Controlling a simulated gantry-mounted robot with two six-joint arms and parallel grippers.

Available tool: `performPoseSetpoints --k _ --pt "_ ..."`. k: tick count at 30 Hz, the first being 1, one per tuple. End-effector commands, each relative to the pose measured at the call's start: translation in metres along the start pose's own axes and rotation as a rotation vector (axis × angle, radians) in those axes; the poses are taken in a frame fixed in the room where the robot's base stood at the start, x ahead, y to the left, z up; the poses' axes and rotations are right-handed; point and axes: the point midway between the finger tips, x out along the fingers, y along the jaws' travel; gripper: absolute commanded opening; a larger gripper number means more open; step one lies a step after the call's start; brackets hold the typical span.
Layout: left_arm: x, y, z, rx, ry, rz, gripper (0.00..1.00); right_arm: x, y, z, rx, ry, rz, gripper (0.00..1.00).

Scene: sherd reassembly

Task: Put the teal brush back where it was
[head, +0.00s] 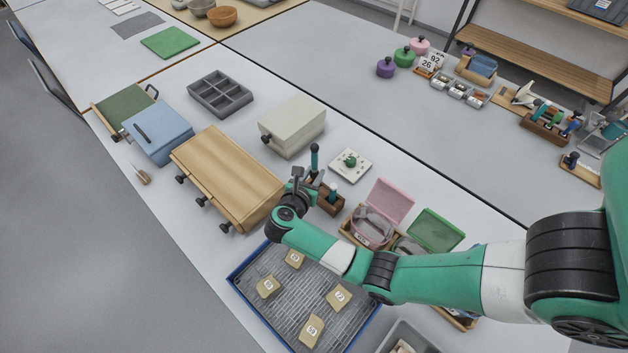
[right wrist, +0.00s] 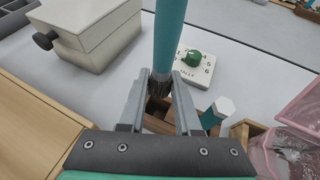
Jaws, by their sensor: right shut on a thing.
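The teal brush (right wrist: 169,40) stands upright between the fingers of my right gripper (right wrist: 161,82), which is shut on it. In the head view the brush (head: 314,158) rises above my right gripper (head: 306,180). The wooden tool holder (head: 337,207) lies just below and beside the gripper. In the right wrist view an open slot of the holder (right wrist: 158,124) shows between the fingers, under the brush. A second teal tool with a pale end (right wrist: 217,112) stands in the holder to the right. The brush's lower end is partly hidden by the fingers. My left gripper is not in view.
A white tally plate with a green knob (head: 350,164) lies behind the holder. A cream drawer box (head: 293,125) and a wooden drawer box (head: 228,175) stand to the left. Pink-lidded (head: 390,200) and green-lidded boxes are right. A blue-rimmed tray (head: 262,316) holds several numbered sherds.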

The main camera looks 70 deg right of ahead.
Motion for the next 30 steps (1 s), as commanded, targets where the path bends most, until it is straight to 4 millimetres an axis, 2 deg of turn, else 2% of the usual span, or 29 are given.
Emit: performPoseSetpoints --k 1,4,11,26,27,30 --pt "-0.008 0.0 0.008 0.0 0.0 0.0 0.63 0.006 0.0 -0.015 -0.004 0.001 -0.001 0.0" --pt "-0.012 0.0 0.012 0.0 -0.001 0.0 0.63 0.011 0.0 -0.026 -0.002 0.0 0.001 0.0" --pt "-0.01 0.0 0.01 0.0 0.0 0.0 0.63 0.01 0.0 -0.025 -0.001 -0.001 0.001 0.0" --pt "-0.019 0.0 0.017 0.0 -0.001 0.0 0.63 0.015 0.0 -0.035 -0.001 -0.001 0.001 0.0" --pt "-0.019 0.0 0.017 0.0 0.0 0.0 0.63 0.015 0.0 -0.035 -0.001 0.0 0.001 0.37" --pt "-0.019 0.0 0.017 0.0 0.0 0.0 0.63 0.015 0.0 -0.035 -0.001 0.0 0.001 0.55"
